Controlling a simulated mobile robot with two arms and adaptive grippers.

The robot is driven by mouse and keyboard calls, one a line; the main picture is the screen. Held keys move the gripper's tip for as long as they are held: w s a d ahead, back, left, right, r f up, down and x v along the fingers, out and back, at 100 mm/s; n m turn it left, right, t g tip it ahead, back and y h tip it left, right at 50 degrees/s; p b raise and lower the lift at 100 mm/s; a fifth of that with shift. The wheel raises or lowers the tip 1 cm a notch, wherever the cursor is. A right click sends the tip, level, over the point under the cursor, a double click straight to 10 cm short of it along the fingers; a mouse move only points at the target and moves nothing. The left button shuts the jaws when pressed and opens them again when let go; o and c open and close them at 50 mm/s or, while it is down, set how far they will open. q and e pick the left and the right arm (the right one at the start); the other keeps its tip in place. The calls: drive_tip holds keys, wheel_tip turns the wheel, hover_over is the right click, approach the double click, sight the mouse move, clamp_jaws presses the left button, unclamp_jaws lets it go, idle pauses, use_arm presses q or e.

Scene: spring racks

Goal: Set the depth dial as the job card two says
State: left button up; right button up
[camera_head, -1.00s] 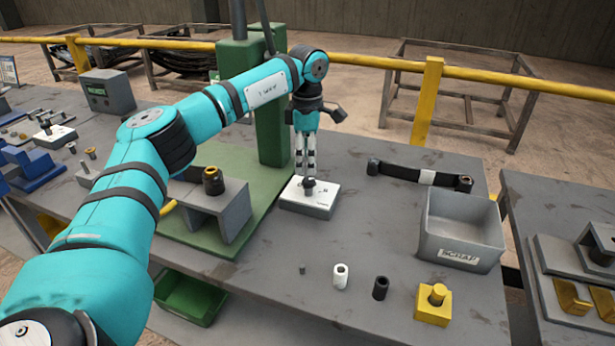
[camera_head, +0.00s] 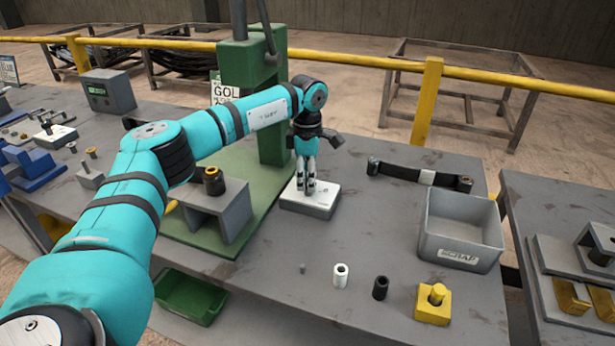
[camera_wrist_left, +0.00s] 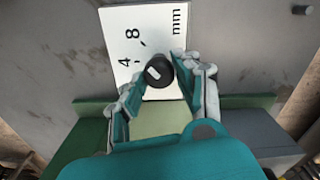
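The depth dial is a white plate (camera_head: 322,205) with a dark knob (camera_wrist_left: 158,71). In the left wrist view the plate shows the marks 4, 8 and mm, and the knob has a pale pointer mark. The fingers hide the knob in the head view. Cards stand behind my left arm (camera_head: 224,90) and at the far left (camera_head: 8,70), partly hidden or cut off. My right gripper is not in view.
A green press (camera_head: 270,130) stands behind the dial. A grey scrap bin (camera_head: 462,255), a dark bar with a pale band (camera_head: 420,176), a white sleeve (camera_head: 340,276), a black sleeve (camera_head: 380,288) and a yellow block (camera_head: 433,310) lie right of it.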

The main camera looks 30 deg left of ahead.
use_arm(q)
clamp_jaws()
drive_tip(key=n+p, duration=0.2)
drive_tip(key=n, duration=0.1)
drive_tip(key=shift+r, duration=0.15)
drive_tip(key=n+p, duration=0.2)
drive_tip(key=n, duration=0.3)
drive_tip(key=shift+d+n, duration=0.1)
drive_tip(key=shift+n, duration=0.3)
drive_tip(key=n+p, duration=0.2)
drive_tip(key=n, duration=0.3)
drive_tip(key=shift+p, duration=0.3)
drive_tip(key=n+p, duration=0.1)
drive_tip(key=n, duration=0.5)
drive_tip(key=shift+d+p, duration=0.1)
drive_tip(key=shift+p, duration=0.3)
